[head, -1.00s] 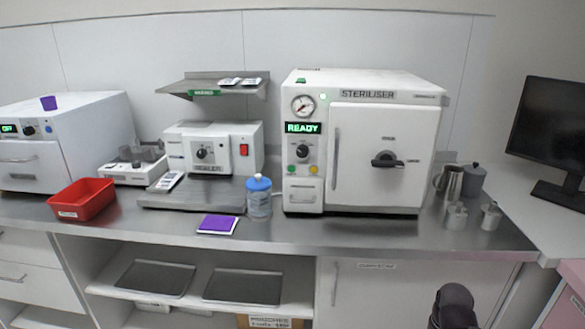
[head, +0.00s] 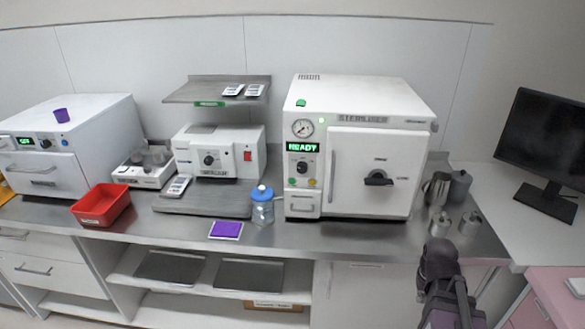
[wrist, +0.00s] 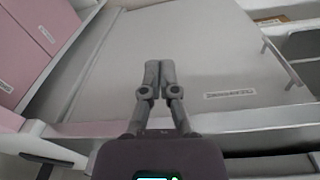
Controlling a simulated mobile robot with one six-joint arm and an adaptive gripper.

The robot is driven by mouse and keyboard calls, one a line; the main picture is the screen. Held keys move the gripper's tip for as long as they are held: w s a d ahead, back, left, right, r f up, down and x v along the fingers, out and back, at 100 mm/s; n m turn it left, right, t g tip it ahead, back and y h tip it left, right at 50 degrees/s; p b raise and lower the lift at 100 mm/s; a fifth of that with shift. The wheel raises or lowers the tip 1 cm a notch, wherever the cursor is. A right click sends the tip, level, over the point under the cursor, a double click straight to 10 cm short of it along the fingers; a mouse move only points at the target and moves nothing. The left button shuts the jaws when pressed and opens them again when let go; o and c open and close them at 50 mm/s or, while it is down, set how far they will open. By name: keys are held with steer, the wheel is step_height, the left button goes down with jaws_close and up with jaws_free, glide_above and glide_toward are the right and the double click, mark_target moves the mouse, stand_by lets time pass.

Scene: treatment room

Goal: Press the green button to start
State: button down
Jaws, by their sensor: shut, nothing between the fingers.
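The white steriliser (head: 372,150) stands on the counter with its door shut and its display (head: 303,146) reading READY. A small green button (head: 291,182) sits low on its left control panel, below the black knob (head: 302,167), with a yellow button (head: 312,182) to its right. My gripper (wrist: 160,66) shows in the wrist view with its two fingers together and nothing between them, over a pale labelled cabinet front. In the head view, my arm is at lower right, right of and below the steriliser; the fingertips cannot be made out there.
A blue-capped bottle (head: 262,206) stands left of the steriliser, near a purple pad (head: 226,230). Metal canisters (head: 440,222) stand to its right. A red tray (head: 102,205), a sealer (head: 218,155) and a monitor (head: 545,140) are farther off. The counter front before the steriliser is clear.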

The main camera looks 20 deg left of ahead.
mark_target(292, 181)
steer(key=w+a+r+n+t+h+p, duration=0.25)
steer(key=w+a+r, duration=0.2)
steer(key=a, duration=0.35)
steer(key=w+a+r+n+t+h+p, duration=0.1)
steer(key=w+a+r+n+p, duration=0.3)
steer(key=a, duration=0.4)
steer(key=a+r+n+t, duration=0.3)
steer(key=a+n, duration=0.1)
steer(key=a, duration=0.8)
steer(key=a+r+n+t+b, duration=0.1)
steer(key=a+r+n+t, duration=0.2)
steer(key=a, duration=1)
steer(key=shift+s+a+r+n+t, duration=0.2)
steer(key=shift+s+r+n+t, duration=0.15)
steer(key=shift+n, duration=0.2)
steer(key=shift+w, duration=0.15)
steer(key=shift+w+a, duration=0.35)
steer(key=shift+w, duration=1.05)
steer(key=shift+w+a, duration=0.3)
steer(key=shift+w, duration=1.05)
steer(key=shift+w+a, duration=0.35)
steer(key=shift+w, duration=1.05)
